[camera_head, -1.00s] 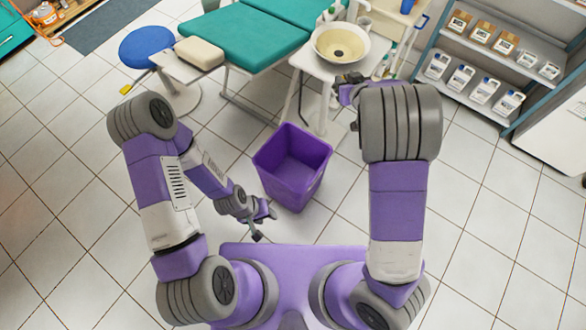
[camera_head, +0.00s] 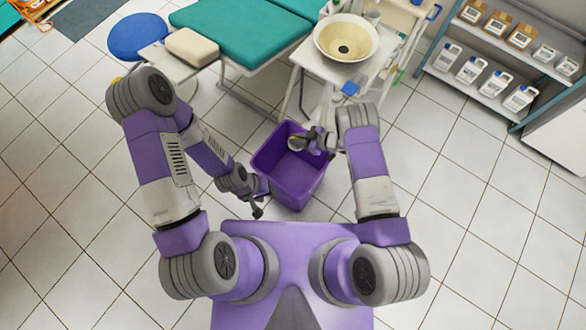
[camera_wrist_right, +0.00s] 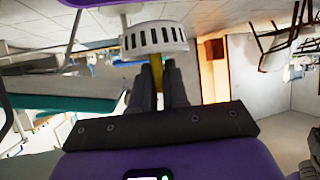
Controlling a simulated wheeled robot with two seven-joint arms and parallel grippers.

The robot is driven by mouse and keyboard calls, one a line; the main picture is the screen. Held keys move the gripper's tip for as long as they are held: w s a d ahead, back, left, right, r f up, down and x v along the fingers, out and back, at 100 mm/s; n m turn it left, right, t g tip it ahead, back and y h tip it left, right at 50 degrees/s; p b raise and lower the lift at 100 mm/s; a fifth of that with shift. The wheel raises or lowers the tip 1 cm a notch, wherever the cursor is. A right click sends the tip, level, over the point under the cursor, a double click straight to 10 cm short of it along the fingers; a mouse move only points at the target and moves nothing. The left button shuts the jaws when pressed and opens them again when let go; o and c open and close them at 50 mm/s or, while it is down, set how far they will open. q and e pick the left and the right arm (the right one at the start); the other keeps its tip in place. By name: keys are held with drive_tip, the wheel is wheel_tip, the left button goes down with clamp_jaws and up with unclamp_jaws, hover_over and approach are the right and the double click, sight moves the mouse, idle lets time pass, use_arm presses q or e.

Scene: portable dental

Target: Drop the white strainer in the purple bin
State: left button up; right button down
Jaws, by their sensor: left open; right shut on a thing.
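The purple bin (camera_head: 296,195) stands upright on the floor in front of me, open at the top. My right gripper (camera_head: 304,139) is over the bin's upper right part. In the right wrist view its two dark fingers (camera_wrist_right: 159,84) are shut on the yellowish stem of the white strainer (camera_wrist_right: 154,39). The strainer's slotted white head sits beyond the fingertips. In the head view the strainer (camera_head: 296,142) shows small and pale at the gripper, above the bin opening. My left gripper (camera_head: 261,200) is open and empty beside the bin's lower left side.
A basin (camera_head: 345,38) sits on a white stand (camera_head: 330,68) behind the bin, with a blue item (camera_head: 350,88) at its front. A teal dental chair (camera_head: 245,35) and blue stool (camera_head: 139,36) are at upper left. Shelves (camera_head: 495,88) stand at right.

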drive_tip(key=shift+f+b, duration=2.05)
drive_tip(key=shift+f, duration=0.75)
drive_tip(key=c, duration=1.1)
unclamp_jaws()
drive_tip(key=shift+o, duration=0.2)
drive_tip(key=shift+d+r, duration=0.1)
drive_tip(key=shift+d, duration=0.05)
drive_tip(key=p+v, duration=0.2)
drive_tip(key=v, duration=0.5)
drive_tip(key=shift+s+d, duration=0.15)
